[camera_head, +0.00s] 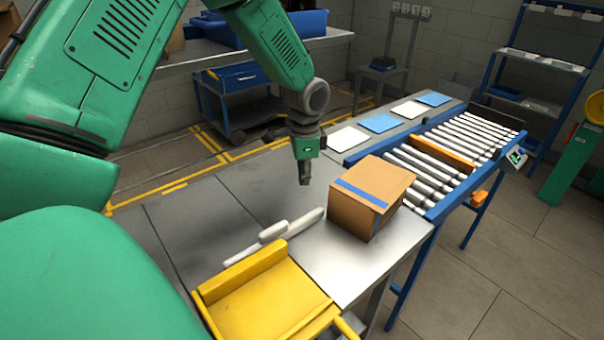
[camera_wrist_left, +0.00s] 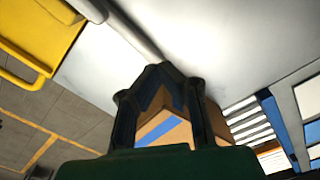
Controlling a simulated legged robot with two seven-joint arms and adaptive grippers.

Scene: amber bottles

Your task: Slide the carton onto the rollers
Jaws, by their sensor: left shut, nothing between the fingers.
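A brown carton (camera_head: 372,194) with blue tape stands on the grey metal table beside the near end of the roller conveyor (camera_head: 459,150). Its right side is close to the first rollers; I cannot tell whether it touches them. My left gripper (camera_head: 305,178) points down above the table, to the left of the carton, shut and empty. In the left wrist view the shut fingers (camera_wrist_left: 160,72) appear in front of the carton (camera_wrist_left: 168,128), with rollers (camera_wrist_left: 250,122) to the right. My right gripper is not in view.
A yellow tray (camera_head: 262,300) sits at the table's near edge, with white bars (camera_head: 275,235) behind it. An orange block (camera_head: 444,153) lies across the rollers. Blue and white squares (camera_head: 379,123) lie along the far side. Bare table is left of my gripper.

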